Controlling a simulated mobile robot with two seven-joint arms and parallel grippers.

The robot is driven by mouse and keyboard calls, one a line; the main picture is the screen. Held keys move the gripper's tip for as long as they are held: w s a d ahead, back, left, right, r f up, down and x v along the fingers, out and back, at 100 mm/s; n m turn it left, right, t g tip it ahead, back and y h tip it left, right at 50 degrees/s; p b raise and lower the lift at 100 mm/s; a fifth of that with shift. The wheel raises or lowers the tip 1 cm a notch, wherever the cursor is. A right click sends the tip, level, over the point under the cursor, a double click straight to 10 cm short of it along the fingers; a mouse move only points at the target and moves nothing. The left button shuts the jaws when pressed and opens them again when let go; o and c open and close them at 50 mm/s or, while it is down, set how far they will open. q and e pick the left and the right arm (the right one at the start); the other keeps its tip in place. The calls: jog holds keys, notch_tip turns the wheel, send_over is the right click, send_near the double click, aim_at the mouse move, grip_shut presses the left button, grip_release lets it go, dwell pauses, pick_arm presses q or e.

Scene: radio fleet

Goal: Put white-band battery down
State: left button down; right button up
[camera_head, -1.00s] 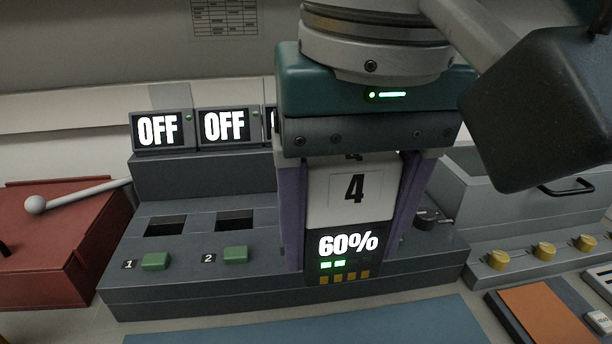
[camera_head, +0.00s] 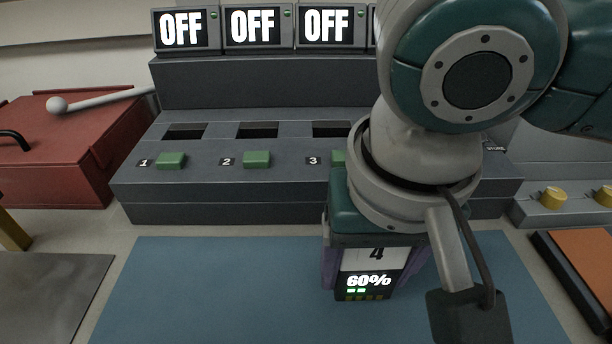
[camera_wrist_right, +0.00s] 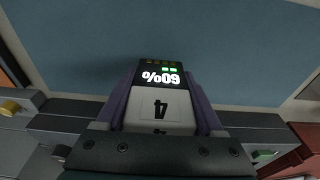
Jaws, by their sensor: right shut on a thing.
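The white-band battery (camera_head: 368,268) is marked 4 and its dark display reads 60% with two green bars lit. My right gripper (camera_head: 372,270) is shut on it, with a purple finger on each side. The battery is upright over the blue mat (camera_head: 220,290); I cannot tell whether its bottom touches the mat. In the right wrist view the battery (camera_wrist_right: 160,105) sits between the purple fingers of the gripper (camera_wrist_right: 160,112), with the blue mat beyond it. My left gripper is not in view.
The grey charging station (camera_head: 230,200) stands behind the mat, with open slots, green buttons and screens reading OFF. A red box (camera_head: 60,140) with a lever stands at left. An orange-topped tray (camera_head: 585,265) lies at right. The mat's left part is clear.

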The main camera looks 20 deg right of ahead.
aim_at(363, 287)
notch_tip(363, 287, down, 3)
jog(key=shift+r, duration=0.15)
jog(key=o, duration=1.5)
